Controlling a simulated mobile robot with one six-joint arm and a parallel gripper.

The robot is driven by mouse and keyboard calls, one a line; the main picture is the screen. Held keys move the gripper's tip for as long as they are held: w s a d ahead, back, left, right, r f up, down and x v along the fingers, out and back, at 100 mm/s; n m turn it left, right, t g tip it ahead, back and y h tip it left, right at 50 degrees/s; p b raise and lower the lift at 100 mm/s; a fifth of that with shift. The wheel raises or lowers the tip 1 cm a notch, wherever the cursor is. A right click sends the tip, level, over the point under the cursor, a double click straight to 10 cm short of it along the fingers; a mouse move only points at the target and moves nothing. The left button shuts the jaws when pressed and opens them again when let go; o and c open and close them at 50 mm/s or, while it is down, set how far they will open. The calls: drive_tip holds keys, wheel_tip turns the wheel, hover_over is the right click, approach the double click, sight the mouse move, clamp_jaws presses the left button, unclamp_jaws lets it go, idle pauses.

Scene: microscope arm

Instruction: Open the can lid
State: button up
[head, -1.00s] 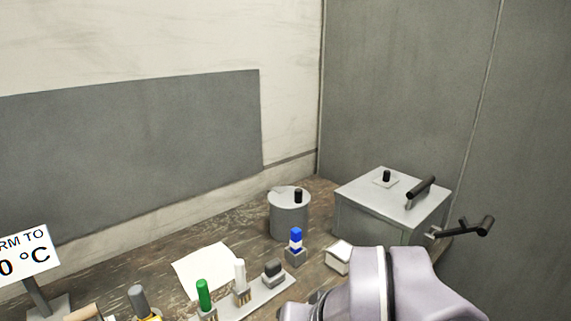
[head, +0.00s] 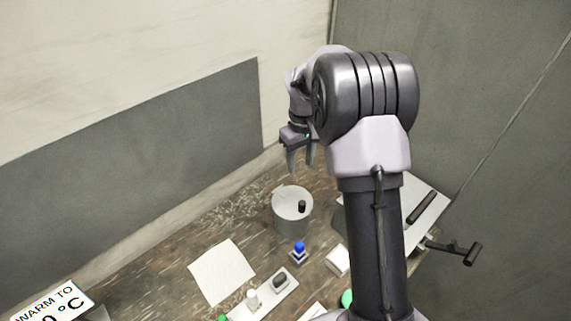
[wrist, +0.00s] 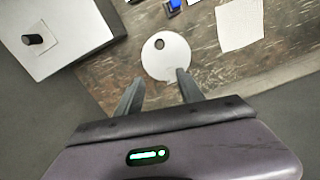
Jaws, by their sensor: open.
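The can (head: 292,220) is a grey cylinder standing upright on the worn wooden table. Its round pale grey lid (head: 289,196) lies on top, with a small black knob (head: 302,206) off to one side. In the wrist view I look down on the lid (wrist: 172,62) and the dark knob (wrist: 159,43). My gripper (head: 301,172) is open and empty, its fingers pointing down, above and apart from the can. In the wrist view the gripper's fingertips (wrist: 159,75) appear at the near edge of the lid. The knob lies beyond them.
A grey box with a black handle (head: 420,207) stands right of the can, partly hidden by my arm. A blue-topped bottle (head: 299,249), a white block (head: 337,260), a paper sheet (head: 221,272) and a rack (head: 266,296) lie in front. The wall is behind.

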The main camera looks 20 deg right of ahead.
hover_over(302, 202)
wheel_tip(302, 202, down, 2)
drive_tip(key=f, duration=0.8)
drive_tip(key=shift+w+f+b, duration=0.2)
drive_tip(key=shift+b, duration=0.15)
drive_tip(key=f, duration=0.5)
drive_tip(key=shift+s, duration=0.35)
drive_tip(key=shift+w+f, duration=0.2)
drive_tip(key=shift+f, duration=0.15)
drive_tip(key=shift+s, duration=0.1)
drive_tip(key=shift+r, duration=0.1)
clamp_jaws()
